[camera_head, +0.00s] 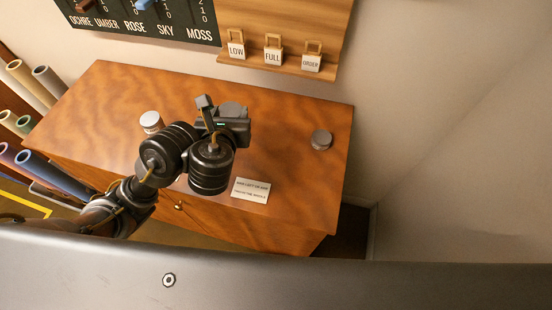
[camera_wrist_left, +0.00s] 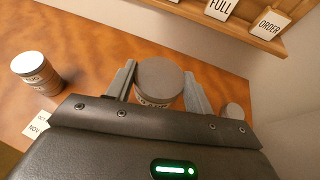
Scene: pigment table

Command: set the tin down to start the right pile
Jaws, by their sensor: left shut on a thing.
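My left gripper (camera_head: 228,117) is over the middle of the wooden table (camera_head: 270,105). It is shut on a grey-lidded tin (camera_wrist_left: 158,78), with one finger on each side in the left wrist view. The tin's label is mostly hidden, and I cannot tell how far its base is from the table. A flat grey tin (camera_head: 320,139) sits alone on the right part of the table, and it also shows beyond the right finger in the left wrist view (camera_wrist_left: 233,112). White-labelled tins (camera_wrist_left: 37,72), seemingly stacked, stand at the left; they show in the head view (camera_head: 151,122) too.
A printed card (camera_head: 250,190) lies near the table's front edge. A wooden shelf (camera_head: 280,67) with tags reading LOW, FULL and ORDER hangs behind. Rolled tubes (camera_head: 50,170) stand at the left. The table is clear around the lone right tin.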

